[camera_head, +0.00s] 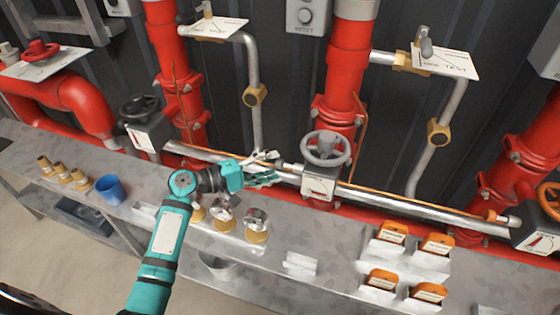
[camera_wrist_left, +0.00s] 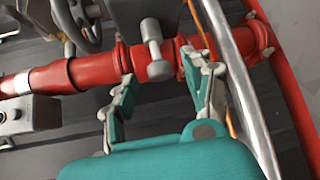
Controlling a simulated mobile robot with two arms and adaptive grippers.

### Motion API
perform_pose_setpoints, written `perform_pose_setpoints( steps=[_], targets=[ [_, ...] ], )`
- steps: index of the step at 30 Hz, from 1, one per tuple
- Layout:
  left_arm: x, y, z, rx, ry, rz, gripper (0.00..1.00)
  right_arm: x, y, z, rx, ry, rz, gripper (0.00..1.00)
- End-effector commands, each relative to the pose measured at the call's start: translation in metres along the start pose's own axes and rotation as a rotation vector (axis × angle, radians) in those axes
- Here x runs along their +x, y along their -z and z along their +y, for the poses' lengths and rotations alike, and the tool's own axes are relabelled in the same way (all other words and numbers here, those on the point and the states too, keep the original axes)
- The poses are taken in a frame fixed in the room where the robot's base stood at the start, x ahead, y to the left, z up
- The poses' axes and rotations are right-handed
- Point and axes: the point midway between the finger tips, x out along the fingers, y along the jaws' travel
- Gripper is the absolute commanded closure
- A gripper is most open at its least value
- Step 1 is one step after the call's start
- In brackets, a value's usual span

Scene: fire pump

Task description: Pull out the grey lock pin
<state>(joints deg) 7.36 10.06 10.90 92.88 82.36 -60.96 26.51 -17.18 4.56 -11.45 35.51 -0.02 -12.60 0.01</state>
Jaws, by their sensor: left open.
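The grey lock pin (camera_wrist_left: 153,42) sticks out from the dark box under the grey handwheel and ends in a rounded crosspiece. In the wrist view it lies between the fingertips of my open left gripper (camera_wrist_left: 158,72), with gaps on both sides. In the head view the left gripper (camera_head: 268,169) is just left of the grey handwheel (camera_head: 326,148) and its gauge box (camera_head: 318,185); the pin is small and partly confused with the fingers there. My right gripper is not in view.
A long silver pipe (camera_head: 410,209) and an orange conduit run along the wall close to the gripper. Red pipes (camera_head: 345,65) stand behind. The grey bench (camera_head: 330,240) below holds a blue cup (camera_head: 110,190), brass fittings (camera_head: 257,234) and orange-topped blocks (camera_head: 392,233).

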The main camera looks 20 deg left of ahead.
Motion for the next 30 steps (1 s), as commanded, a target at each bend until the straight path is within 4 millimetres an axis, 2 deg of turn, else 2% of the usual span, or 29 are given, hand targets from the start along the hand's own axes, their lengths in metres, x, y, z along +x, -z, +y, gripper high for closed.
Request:
perform_pose_setpoints(
  steps=[3, 6, 17, 20, 27, 30],
  targets=[
    [0.018, 0.000, 0.001, -0.002, -0.002, 0.000, 0.49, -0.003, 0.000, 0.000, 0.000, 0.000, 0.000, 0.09],
    [0.027, 0.000, 0.001, -0.001, -0.002, 0.000, 0.49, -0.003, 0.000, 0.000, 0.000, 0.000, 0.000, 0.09],
    [0.033, 0.000, 0.000, 0.001, 0.000, 0.001, 0.49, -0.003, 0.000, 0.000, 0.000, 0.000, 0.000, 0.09],
    [0.033, 0.000, 0.000, 0.000, 0.000, 0.001, 0.59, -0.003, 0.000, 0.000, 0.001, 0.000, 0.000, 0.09],
    [0.032, 0.000, 0.000, 0.000, 0.000, 0.000, 0.91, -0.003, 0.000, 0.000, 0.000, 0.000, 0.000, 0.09],
    [0.032, 0.000, 0.000, 0.000, 0.001, 0.000, 1.00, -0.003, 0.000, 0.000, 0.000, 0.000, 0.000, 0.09]
  ],
)
